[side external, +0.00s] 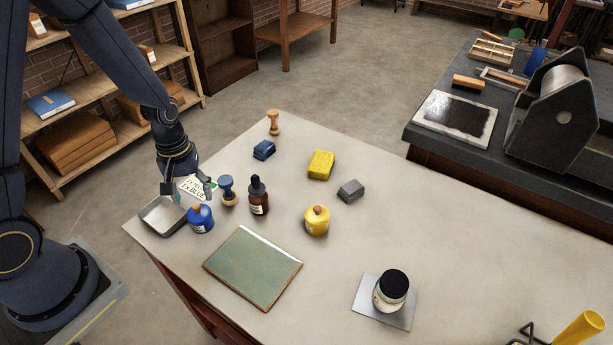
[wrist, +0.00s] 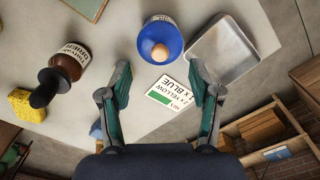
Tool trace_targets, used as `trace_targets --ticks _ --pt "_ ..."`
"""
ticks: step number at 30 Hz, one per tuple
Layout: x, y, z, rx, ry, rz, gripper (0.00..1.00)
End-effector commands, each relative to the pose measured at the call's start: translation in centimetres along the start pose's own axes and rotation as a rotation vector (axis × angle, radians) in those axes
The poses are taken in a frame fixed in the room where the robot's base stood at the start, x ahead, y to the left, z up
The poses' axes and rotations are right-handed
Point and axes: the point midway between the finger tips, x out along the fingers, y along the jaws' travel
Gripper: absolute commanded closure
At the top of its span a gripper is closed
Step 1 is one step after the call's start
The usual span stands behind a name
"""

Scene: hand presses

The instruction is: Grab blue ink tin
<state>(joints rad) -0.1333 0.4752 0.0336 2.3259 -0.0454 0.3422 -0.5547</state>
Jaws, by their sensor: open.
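The blue ink tin (side external: 201,221) stands upright near the left end of the table, its knob on top. In the wrist view the blue tin (wrist: 160,33) is at top centre, with its orange-brown knob toward me. My gripper (side external: 188,191) is open and empty, low over the table just behind the tin in the side view. In the wrist view my gripper's fingers (wrist: 158,78) are spread wide, with the tin ahead of the gap and apart from both fingertips. A printed card (wrist: 170,94) lies between the fingers; its text includes "YELLOW" and "BLUE".
A metal tray (side external: 157,224) sits close beside the tin. A brown dropper bottle (side external: 259,202) and a blue-topped stamp (side external: 227,190) stand to its right. A green pad (side external: 252,268), yellow tin (side external: 317,222) and yellow sponge (side external: 320,165) lie farther right.

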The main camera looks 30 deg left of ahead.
Motion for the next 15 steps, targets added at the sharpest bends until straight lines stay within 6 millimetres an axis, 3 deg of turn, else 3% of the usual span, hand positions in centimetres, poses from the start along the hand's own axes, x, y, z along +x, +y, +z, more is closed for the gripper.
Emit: trace_targets --ticks 3,9,15 --pt "1.9 -0.1 0.1 -0.001 -0.003 -0.002 0.37" --pt "3.4 0.0 0.1 0.000 -0.001 0.000 0.37" --pt "6.5 -0.1 0.6 0.000 -0.004 -0.002 0.37"
